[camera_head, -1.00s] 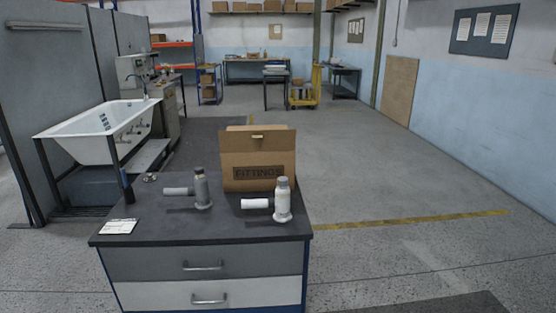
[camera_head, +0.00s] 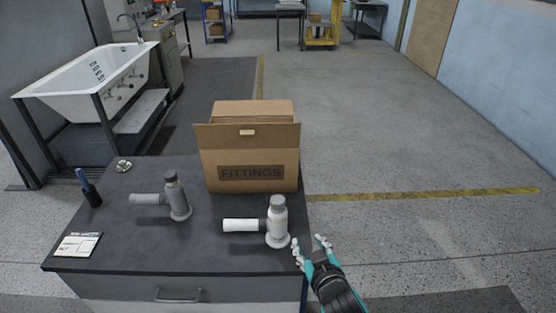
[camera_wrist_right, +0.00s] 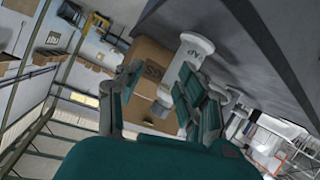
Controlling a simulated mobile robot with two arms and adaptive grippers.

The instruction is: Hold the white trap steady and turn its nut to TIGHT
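The white trap (camera_head: 277,222) stands upright near the right edge of the dark bench, with a white pipe (camera_head: 241,225) pointing left and a greyish nut (camera_head: 278,202) on top. In the right wrist view, the white trap (camera_wrist_right: 195,47) shows beyond the fingers. A grey trap (camera_head: 178,197) stands to its left with a similar side pipe. My right gripper (camera_head: 308,247) is open and empty, just right of the white trap's base; its fingers (camera_wrist_right: 152,98) are spread in the wrist view. My left gripper is not in view. The nut's markings are too small to read.
A cardboard FITTINGS box (camera_head: 250,172) stands behind the white trap. A card (camera_head: 78,244), a blue-handled item in a dark holder (camera_head: 88,188) and a small metal part (camera_head: 123,165) lie to the left. The front middle of the bench (camera_head: 190,250) is clear.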

